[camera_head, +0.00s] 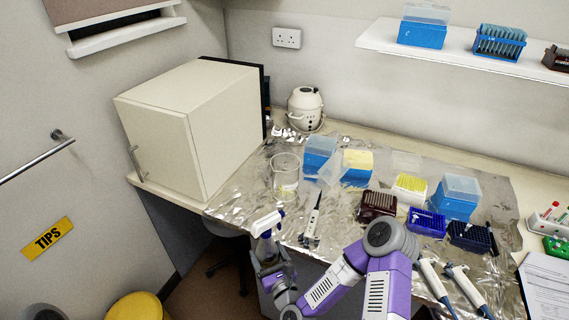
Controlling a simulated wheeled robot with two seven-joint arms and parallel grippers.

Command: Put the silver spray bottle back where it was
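The silver spray bottle (267,248) has a white and blue trigger head and stands roughly upright at the near left edge of the foil-covered bench (236,205). My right gripper (272,268), on the purple and white arm, is around its lower body and appears shut on it. The gripper and arm hide the bottle's base, so I cannot tell whether it touches anything below. My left gripper is not in view.
A glass beaker (286,176) and a pipette on a stand (312,220) are close behind the bottle. Blue tip boxes (319,153), a brown rack (377,205) and loose pipettes (466,286) lie to the right. A cream cabinet (190,130) stands left; bare foil lies before it.

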